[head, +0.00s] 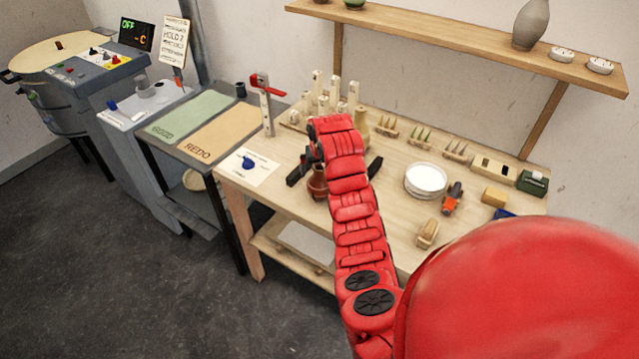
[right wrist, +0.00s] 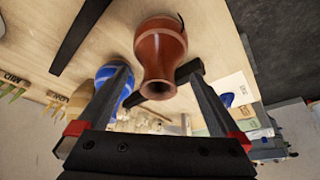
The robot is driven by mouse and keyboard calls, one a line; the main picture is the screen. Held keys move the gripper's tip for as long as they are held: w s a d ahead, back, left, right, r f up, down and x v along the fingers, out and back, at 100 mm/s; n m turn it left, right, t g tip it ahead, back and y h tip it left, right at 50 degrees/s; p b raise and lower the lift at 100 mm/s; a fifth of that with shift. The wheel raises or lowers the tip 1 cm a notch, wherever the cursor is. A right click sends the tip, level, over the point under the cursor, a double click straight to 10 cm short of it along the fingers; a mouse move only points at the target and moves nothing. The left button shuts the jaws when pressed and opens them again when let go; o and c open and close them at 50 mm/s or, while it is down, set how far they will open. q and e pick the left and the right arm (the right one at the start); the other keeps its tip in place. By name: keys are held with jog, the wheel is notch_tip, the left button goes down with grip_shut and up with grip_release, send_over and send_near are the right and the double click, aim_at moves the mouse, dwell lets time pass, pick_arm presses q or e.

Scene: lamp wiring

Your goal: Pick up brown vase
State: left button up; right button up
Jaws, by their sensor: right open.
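The reddish-brown vase (head: 318,184) stands on the wooden table near its front edge, partly hidden by my right arm in the head view. In the right wrist view the brown vase (right wrist: 160,55) shows its mouth and neck between the fingers, with visible gaps on both sides. My right gripper (right wrist: 160,75) is open and holds nothing. In the head view my right gripper (head: 335,172) is at the vase, its dark fingers partly hidden by the arm. My left gripper is not in view.
A blue vase (right wrist: 115,78) stands close by the left finger in the right wrist view. A tan vase (head: 363,122) is behind my arm. A white card (head: 247,168) with a blue knob lies left. White plates (head: 425,180) stand right, near an orange-and-black tool (head: 452,197).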

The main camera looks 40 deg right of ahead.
jog(key=shift+w+f+p, duration=0.1)
jog(key=shift+f+p, duration=0.25)
jog(key=shift+p, duration=0.05)
jog(key=x, duration=0.1)
jog(key=p+x, duration=0.2)
jog(key=shift+s+f, duration=0.2)
jog(key=shift+f, duration=0.1)
jog(key=shift+w+d+f, duration=0.1)
jog(key=shift+w+f, duration=0.15)
jog(key=shift+f, duration=0.4)
jog(key=c, duration=1.5)
